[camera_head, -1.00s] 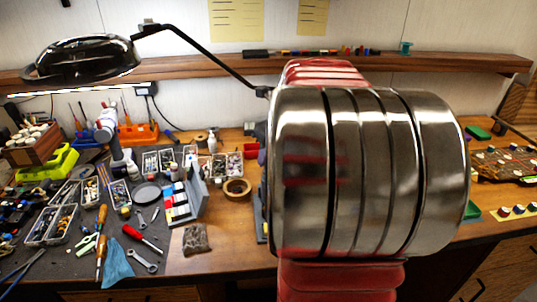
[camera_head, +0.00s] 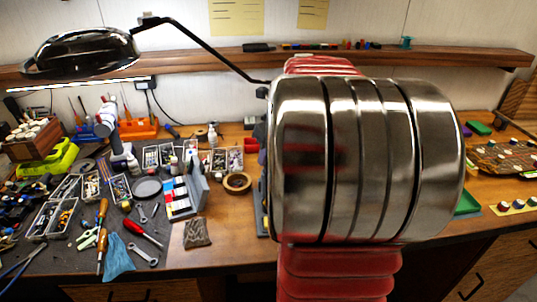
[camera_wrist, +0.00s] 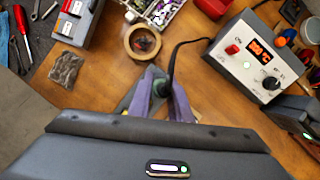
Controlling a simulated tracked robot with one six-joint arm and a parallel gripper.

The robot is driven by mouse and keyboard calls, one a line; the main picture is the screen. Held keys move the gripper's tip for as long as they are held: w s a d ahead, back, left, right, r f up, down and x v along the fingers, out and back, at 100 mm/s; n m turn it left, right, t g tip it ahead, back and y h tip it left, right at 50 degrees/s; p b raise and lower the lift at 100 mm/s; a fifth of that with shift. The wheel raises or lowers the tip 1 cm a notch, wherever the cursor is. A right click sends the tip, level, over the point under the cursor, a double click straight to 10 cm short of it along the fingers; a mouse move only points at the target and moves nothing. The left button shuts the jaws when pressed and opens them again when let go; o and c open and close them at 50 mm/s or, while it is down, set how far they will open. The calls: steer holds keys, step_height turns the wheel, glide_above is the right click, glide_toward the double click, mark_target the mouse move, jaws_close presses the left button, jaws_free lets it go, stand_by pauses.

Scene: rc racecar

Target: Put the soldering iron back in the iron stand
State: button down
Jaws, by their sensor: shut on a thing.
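My gripper (camera_wrist: 163,100) shows in the wrist view with its purple-and-green fingers close together over the wooden bench. It is shut on a dark piece that appears to be the soldering iron's handle (camera_wrist: 161,88). A black cord runs from there up toward the soldering station. The iron's tip is hidden. The soldering station (camera_wrist: 258,55), a pale box with a lit red display and knobs, stands to the right of the fingers. I cannot make out the iron stand for certain in either view. In the head view my own arm hides the gripper and the iron.
A tape roll (camera_wrist: 142,42) lies just beyond the fingers and also shows in the head view (camera_head: 237,182). A mesh-like brown pad (camera_wrist: 66,68) lies to the left. Part boxes and tools crowd the left bench. Bare wood lies around the fingers. A magnifier lamp (camera_head: 80,52) hangs at the upper left.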

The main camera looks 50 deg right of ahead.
steer(key=c, duration=1.2)
jaws_free()
steer(key=shift+o, duration=0.2)
steer(key=shift+r, duration=0.15)
steer(key=v, duration=0.8)
steer(key=shift+w+r, duration=0.2)
steer(key=shift+r, duration=0.25)
steer(key=shift+s, duration=0.1)
stand_by(1.1)
